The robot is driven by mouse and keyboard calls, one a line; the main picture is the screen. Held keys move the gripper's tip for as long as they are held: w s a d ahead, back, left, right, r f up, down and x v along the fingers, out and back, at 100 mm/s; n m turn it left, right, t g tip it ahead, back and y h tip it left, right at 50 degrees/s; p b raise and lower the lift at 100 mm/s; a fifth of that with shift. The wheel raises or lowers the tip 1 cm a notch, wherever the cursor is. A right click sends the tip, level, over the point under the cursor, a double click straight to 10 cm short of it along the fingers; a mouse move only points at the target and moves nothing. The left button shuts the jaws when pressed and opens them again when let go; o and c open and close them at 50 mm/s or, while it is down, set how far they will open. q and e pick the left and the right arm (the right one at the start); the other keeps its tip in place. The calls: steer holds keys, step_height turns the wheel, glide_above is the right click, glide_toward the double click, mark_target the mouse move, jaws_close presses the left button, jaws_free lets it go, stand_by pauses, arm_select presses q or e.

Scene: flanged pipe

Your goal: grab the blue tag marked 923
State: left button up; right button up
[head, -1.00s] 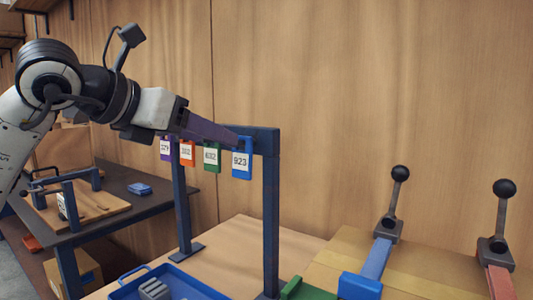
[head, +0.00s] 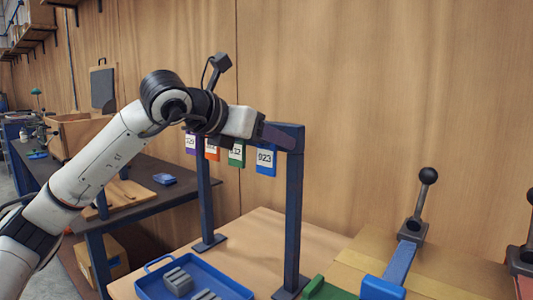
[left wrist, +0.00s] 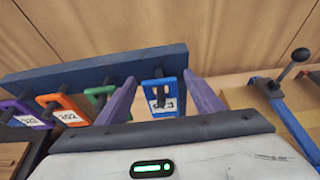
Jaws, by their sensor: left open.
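The blue tag marked 923 (head: 265,159) hangs at the right end of the dark blue rack bar (head: 285,137), beside the post. In the left wrist view the blue tag (left wrist: 168,97) hangs from a dark peg, its number partly covered. My left gripper (left wrist: 163,98) is open, with one purple finger on each side of the tag; I cannot tell whether either finger touches it. In the head view my left gripper (head: 268,133) is at the rack bar, just above the tag, its fingers mostly hidden. My right gripper is out of view.
Green (head: 237,153), orange (head: 211,150) and purple (head: 190,143) tags hang left of the blue one, the green close to my left finger. A blue tray (head: 165,264) with grey blocks lies below. Levers (head: 421,205) stand at the right.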

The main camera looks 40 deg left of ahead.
arm_select(q)
steer(key=shift+c, duration=0.2)
steer(key=c, duration=1.1)
